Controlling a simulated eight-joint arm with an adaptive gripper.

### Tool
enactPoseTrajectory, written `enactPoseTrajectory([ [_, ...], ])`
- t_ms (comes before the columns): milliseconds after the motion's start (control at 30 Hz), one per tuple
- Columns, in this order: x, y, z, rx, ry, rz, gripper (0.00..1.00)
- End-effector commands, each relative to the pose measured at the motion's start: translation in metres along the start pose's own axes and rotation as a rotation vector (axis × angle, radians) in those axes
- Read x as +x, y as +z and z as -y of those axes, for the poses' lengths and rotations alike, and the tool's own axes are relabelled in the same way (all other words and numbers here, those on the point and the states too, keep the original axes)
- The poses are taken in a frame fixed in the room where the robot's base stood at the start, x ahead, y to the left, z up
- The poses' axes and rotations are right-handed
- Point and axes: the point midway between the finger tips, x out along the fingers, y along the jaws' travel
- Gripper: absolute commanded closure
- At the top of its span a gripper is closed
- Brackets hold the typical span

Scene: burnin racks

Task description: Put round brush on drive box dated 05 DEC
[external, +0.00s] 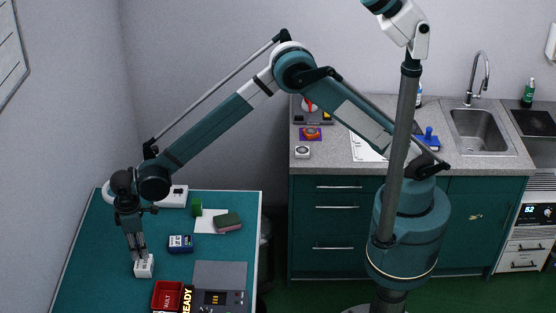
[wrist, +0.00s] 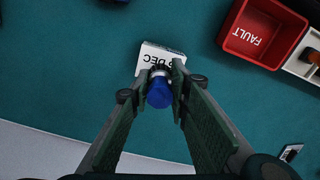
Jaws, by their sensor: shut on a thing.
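My gripper (wrist: 165,85) is shut on the round brush (wrist: 159,93), which shows its blue rounded end between the fingers. A white drive box (wrist: 150,58) lies directly beyond the fingertips; its label reads "DEC" upside down, with the number partly covered. In the external view my gripper (external: 137,252) points down at the left of the table, right over the white box (external: 144,268). The brush is hard to make out there. Whether the brush touches the box top cannot be told.
A red FAULT bin (external: 167,296) stands right of the white box, beside a dark grey device (external: 222,297). Teal table is clear left of the box.

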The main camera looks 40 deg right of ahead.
Motion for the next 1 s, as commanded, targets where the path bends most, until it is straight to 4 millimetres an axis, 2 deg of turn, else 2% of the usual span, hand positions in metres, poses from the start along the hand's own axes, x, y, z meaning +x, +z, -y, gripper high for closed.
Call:
enactPoseTrajectory([
  [300, 0.029, 0.000, 0.000, 0.000, 0.000, 0.000, 0.93],
  [767, 0.035, 0.000, 0.000, 0.000, 0.000, 0.000, 0.93],
  [800, 0.035, 0.000, 0.000, 0.000, 0.000, 0.000, 0.80],
  [900, 0.034, 0.000, 0.000, 0.000, 0.000, 0.000, 0.66],
  [1000, 0.034, 0.000, 0.000, 0.000, 0.000, 0.000, 0.66],
])
